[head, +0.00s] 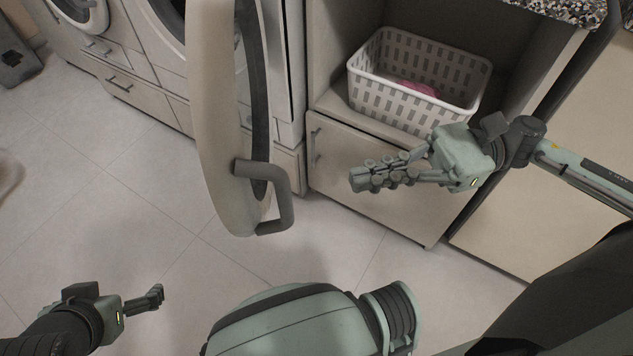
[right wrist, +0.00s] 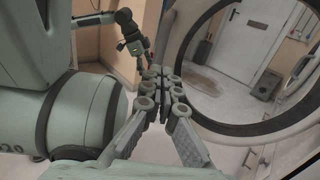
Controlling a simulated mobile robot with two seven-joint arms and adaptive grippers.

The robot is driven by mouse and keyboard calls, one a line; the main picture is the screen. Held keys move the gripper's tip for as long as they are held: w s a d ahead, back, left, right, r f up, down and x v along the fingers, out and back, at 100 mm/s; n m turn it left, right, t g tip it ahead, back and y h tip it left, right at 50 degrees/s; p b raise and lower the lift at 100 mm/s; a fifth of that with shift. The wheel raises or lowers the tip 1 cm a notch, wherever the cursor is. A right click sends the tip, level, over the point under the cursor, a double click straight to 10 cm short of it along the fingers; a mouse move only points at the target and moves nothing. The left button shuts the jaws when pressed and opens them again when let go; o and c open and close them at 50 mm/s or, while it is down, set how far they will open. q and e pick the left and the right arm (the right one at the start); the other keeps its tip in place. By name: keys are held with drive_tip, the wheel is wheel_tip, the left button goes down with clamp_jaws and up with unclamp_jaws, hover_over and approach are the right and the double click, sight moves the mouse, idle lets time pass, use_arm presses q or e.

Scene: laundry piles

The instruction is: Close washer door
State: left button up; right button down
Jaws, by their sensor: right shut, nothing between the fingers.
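The washer door (head: 215,110) stands open in the middle of the head view, seen nearly edge-on and sticking out toward me. Its bracket-shaped handle (head: 283,200) is at the near end, on the right side. In the right wrist view the door's dark ring and round glass (right wrist: 245,75) fill the right side. My right gripper (head: 358,179) is shut and empty, to the right of the handle and apart from it, with its fingers pointing left. My left gripper (head: 159,296) is low at the left, away from the door; its fingers are too small to judge.
A white laundry basket (head: 370,88) with a pink cloth (head: 420,89) stands in an open cabinet behind my right gripper. A drawer front (head: 375,180) is below it. Another machine with a round door (head: 80,12) is at the far left. The tiled floor (head: 130,190) left of the door is clear.

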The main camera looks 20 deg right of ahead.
drive_tip(key=a, duration=0.7)
drive_tip(key=shift+w, duration=0.35)
drive_tip(key=shift+a, duration=0.15)
